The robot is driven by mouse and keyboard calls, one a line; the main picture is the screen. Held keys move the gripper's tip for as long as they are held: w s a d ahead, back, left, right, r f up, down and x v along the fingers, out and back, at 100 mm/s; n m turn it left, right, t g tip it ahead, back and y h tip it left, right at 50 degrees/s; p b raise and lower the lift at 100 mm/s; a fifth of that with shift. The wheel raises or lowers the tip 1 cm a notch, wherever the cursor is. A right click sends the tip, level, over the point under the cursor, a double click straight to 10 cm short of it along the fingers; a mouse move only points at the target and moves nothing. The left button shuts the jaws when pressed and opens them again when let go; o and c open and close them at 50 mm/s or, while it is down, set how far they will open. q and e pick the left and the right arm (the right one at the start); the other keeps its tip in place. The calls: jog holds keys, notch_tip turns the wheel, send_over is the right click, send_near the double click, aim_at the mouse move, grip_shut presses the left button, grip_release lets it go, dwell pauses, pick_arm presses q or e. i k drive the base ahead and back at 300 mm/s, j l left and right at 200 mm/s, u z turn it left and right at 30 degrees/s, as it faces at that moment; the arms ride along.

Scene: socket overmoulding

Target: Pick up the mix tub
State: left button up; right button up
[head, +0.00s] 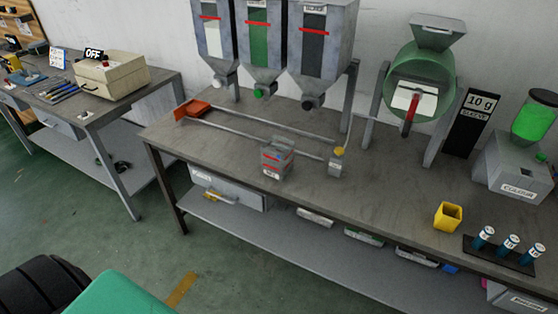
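The mix tub is most likely the grey box-shaped tub (277,159) with red bands and a small label, standing upright near the front edge of the workbench (225,150). Its label is too small to read surely. It stands below the hoppers, at the front of the rails, and nothing holds it. Neither of my grippers is in view.
Three hoppers (264,45) stand over the bench behind the tub. An orange block (192,110) sits at the rails' left end, a small grey box (336,163) at their right.

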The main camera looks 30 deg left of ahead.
aim_at(278, 158)
jog(key=i+j+z, duration=0.15)
jog(key=j+z, duration=0.2)
jog(key=j, duration=0.6)
jog(key=j+z, duration=0.3)
jog(key=j, duration=0.6)
